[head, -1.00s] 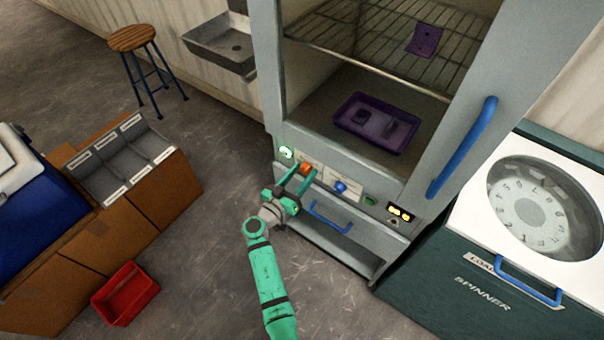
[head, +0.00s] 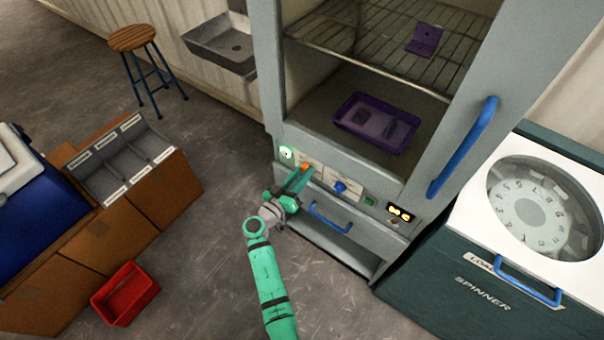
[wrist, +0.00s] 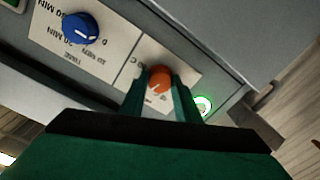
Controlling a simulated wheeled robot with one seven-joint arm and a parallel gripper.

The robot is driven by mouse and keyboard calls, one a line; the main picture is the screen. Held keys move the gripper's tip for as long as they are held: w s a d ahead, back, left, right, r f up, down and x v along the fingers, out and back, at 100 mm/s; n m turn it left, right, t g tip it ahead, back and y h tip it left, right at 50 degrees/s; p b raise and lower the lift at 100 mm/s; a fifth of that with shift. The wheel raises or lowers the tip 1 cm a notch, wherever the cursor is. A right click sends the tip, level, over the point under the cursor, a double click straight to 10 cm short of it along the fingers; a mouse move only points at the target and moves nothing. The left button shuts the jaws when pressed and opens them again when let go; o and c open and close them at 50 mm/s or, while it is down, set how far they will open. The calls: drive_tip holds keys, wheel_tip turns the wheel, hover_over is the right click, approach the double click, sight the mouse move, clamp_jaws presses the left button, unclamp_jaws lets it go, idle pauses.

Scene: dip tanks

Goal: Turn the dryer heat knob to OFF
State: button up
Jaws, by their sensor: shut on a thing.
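The dryer (head: 350,170) is a grey cabinet with a control panel below its open chamber. An orange knob (wrist: 159,80) sits on a white label plate, and it also shows at my fingertips in the head view (head: 306,169). I take it to be the heat knob. My gripper (wrist: 163,92) is shut on the orange knob, with a green finger on each side. The same gripper (head: 298,180) reaches the panel from the front in the head view. The label text around the knob is partly hidden by the fingers, so I cannot read its setting.
A blue knob (wrist: 80,27) with minute markings sits beside the orange one. A lit green button (wrist: 204,104) is on its other side. A blue drawer handle (head: 330,217) is below the panel. The spinner (head: 490,290) stands at right, a red bin (head: 125,293) on the floor at left.

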drive_tip(key=n, duration=0.5)
drive_tip(key=shift+n, duration=0.3)
drive_tip(key=n, duration=0.5)
drive_tip(key=shift+a+g, duration=0.1)
drive_tip(key=shift+g, duration=0.2)
drive_tip(key=n, duration=0.5)
drive_tip(key=shift+n, duration=0.3)
drive_tip(key=n, duration=0.4)
drive_tip(key=shift+n+h, duration=0.3)
drive_tip(key=shift+n, duration=0.1)
drive_tip(key=o, duration=1)
drive_tip(key=shift+o, duration=0.2)
drive_tip(key=v, duration=1)
drive_tip(key=shift+s+a, duration=0.25)
drive_tip(key=shift+a, duration=0.1)
